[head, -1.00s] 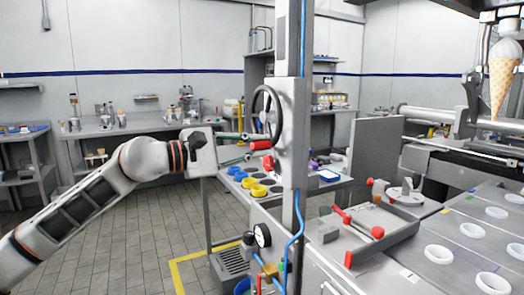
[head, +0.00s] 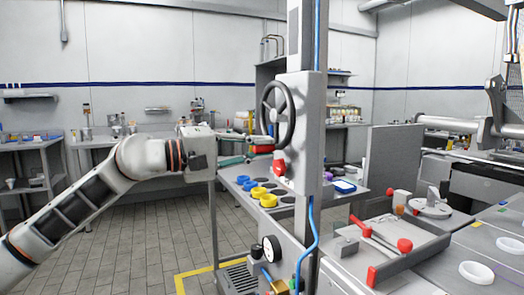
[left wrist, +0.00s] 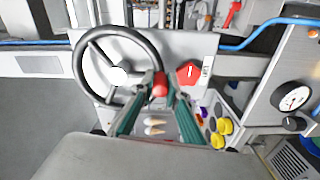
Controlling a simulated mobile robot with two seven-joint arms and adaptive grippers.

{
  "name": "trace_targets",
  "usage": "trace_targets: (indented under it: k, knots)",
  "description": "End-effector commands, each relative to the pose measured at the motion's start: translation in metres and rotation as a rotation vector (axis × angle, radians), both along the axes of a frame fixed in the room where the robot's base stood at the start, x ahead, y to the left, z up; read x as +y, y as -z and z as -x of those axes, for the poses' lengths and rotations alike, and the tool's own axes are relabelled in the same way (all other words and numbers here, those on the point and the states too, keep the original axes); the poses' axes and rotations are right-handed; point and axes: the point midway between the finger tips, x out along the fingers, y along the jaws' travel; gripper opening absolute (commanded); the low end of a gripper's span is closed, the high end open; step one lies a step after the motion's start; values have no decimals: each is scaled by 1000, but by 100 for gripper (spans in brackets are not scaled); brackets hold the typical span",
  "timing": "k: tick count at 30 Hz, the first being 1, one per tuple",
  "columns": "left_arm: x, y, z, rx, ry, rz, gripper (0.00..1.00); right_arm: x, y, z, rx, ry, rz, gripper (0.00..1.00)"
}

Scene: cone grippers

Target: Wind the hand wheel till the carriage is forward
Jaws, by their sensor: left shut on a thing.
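The black hand wheel (head: 278,115) is mounted on the side of a grey column, and it also shows in the left wrist view (left wrist: 82,62). My left gripper (head: 249,149) has its green fingers at the wheel's red handle (head: 262,149), low on the near left of the rim. In the left wrist view the fingers (left wrist: 160,84) are shut around this red handle (left wrist: 160,90). At the right edge of the head view is a rail (head: 455,122) with a grey bracket (head: 497,108) on it. I cannot tell which part is the carriage. My right gripper is not in view.
Below the wheel is a bench with yellow rings (head: 268,200) and blue rings. A gauge (head: 271,249) and blue hose stand on the column's near side. A tray with red-handled parts (head: 372,236) lies to the right. Open floor (head: 130,240) is at lower left.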

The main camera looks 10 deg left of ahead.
Motion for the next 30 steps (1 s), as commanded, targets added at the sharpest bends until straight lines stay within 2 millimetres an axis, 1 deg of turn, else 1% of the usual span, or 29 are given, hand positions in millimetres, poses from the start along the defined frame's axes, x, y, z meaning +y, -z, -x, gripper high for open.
trace_targets:
  k: [1, 11, 12, 13, 14, 24, 27, 30]
  knots:
    - [4, 6, -5, 7, -9, -3, 0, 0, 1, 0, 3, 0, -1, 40]
    - [5, 4, -4, 3, -11, -1, 0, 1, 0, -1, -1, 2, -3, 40]
    - [5, 4, -5, 3, -11, -2, 22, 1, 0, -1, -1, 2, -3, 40]
    - [5, 4, -4, 3, -11, -2, 30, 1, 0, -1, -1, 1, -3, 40]
    - [4, 4, -4, 3, -11, -2, 32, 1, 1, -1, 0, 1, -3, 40]
    - [3, 0, -1, -1, -5, 0, 32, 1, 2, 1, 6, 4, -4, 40]
    - [8, 0, 3, -1, -5, 0, 32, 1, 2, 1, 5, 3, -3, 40]
    - [20, 0, 11, -2, -6, -1, 32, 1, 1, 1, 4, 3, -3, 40]
